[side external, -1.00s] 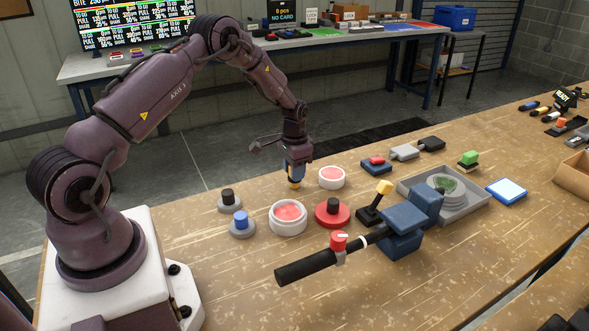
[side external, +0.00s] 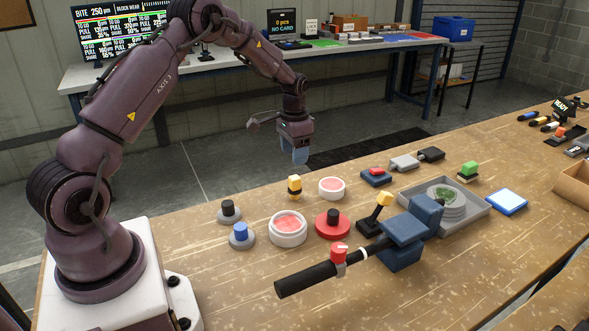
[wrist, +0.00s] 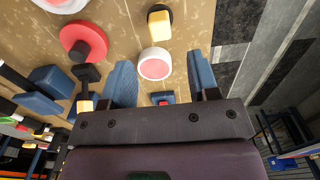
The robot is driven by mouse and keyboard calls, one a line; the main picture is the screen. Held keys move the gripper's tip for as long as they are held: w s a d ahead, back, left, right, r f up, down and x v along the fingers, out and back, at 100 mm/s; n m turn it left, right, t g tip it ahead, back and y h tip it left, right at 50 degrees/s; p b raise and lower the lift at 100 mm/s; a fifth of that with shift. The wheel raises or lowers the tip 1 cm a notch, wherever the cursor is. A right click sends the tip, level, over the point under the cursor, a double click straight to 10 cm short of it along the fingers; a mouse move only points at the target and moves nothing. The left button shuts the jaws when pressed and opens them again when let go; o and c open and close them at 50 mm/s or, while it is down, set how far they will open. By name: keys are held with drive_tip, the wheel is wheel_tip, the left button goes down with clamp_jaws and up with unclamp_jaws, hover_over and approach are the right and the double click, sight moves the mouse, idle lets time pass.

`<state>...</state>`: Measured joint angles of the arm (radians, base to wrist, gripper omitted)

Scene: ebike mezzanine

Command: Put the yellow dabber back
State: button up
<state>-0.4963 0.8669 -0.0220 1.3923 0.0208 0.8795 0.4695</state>
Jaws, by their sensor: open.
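The yellow dabber (side external: 294,186), a yellow block with a dark band, stands upright on the bench behind the white pot with a red pad; it also shows in the wrist view (wrist: 159,24) against a dark round part. My gripper (side external: 300,158) hangs in the air above and behind the dabber, apart from it. Its blue fingers are spread with nothing between them in the wrist view (wrist: 160,68). Black (side external: 228,208) and blue (side external: 240,231) dabbers stand on grey round bases to the left.
White pots with red pads (side external: 288,228) (side external: 331,188) and a red round pot with a black knob (side external: 333,223) stand nearby. A grey tray (side external: 468,223) sits beyond.

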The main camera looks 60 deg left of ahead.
drive_tip(key=s+d+r+t, duration=0.1)
drive_tip(key=s+d+r, duration=0.3)
drive_tip(key=d+r, duration=0.45)
drive_tip(key=s+d+r+t, duration=0.2)
drive_tip(key=s+d+r, duration=0.25)
drive_tip(key=r, duration=0.75)
drive_tip(key=s+d+r+t, duration=0.1)
drive_tip(key=s+d, duration=0.4)
drive_tip(key=s, duration=0.3)
drive_tip(key=s+d+r+t, duration=0.1)
drive_tip(key=s+d, duration=0.4)
drive_tip(key=s, duration=0.3)
drive_tip(key=shift+t, duration=0.3)
